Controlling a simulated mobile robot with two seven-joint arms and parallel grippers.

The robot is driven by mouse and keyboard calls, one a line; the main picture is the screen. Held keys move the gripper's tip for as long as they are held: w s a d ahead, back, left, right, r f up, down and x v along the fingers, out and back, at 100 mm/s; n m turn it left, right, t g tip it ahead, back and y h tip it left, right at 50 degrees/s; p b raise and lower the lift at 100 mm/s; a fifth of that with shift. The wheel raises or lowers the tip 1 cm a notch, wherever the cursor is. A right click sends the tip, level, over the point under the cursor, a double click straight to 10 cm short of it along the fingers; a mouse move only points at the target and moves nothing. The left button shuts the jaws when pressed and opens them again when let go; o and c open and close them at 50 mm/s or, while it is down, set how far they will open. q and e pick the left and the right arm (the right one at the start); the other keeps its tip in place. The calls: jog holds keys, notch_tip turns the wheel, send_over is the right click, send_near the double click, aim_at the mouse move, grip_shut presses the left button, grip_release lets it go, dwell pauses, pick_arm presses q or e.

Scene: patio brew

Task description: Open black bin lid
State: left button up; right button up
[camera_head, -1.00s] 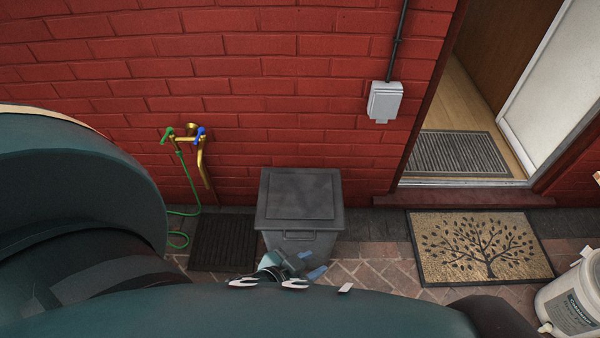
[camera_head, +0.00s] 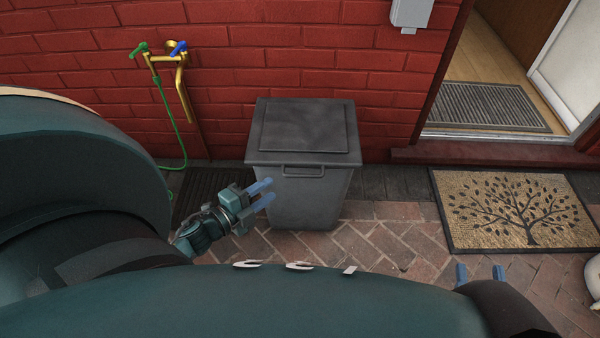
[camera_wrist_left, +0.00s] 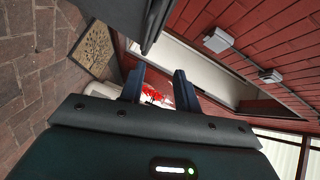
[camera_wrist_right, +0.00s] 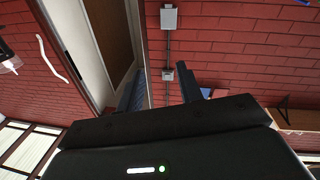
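The black bin (camera_head: 305,198) stands upright against the brick wall in the head view. Its dark lid (camera_head: 303,130) is shut, and a handle (camera_head: 303,171) shows on the front just below the rim. My left gripper (camera_head: 267,193) is open and empty at the bin's front left, its blue fingers pointing right; I cannot tell whether they touch the bin. In the left wrist view, my fingers (camera_wrist_left: 158,87) are apart, and a dark edge of the bin (camera_wrist_left: 142,22) shows above them. My right gripper (camera_head: 480,273) is open and empty at the lower right, far from the bin.
A brass tap (camera_head: 168,60) with a green hose (camera_head: 172,120) is on the wall at left. A tree-patterned doormat (camera_head: 515,210) lies before the open doorway at right. A grey box (camera_head: 411,14) is on the wall. The brick paving before the bin is clear.

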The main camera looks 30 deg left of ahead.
pick_arm(q)
jog(key=shift+m+h, duration=0.3)
jog(key=shift+m, duration=0.5)
jog(key=w+f+b, duration=0.1)
jog(key=w, duration=0.3)
jog(key=w+d+f+b, duration=0.1)
jog(key=w+f+b, duration=0.1)
jog(key=w, duration=0.2)
jog(key=w+d+f+b, duration=0.1)
jog(key=w+f, duration=0.1)
jog(key=w, duration=0.2)
jog(key=shift+w+d, duration=0.15)
jog(key=shift+w, duration=0.05)
pick_arm(e)
jog(key=shift+s+a+f+t+y, duration=0.1)
jog(key=shift+a+f+t+y, duration=0.4)
jog(key=shift+y, duration=0.1)
pick_arm(q)
grip_shut()
pick_arm(e)
jog(key=shift+r, duration=0.1)
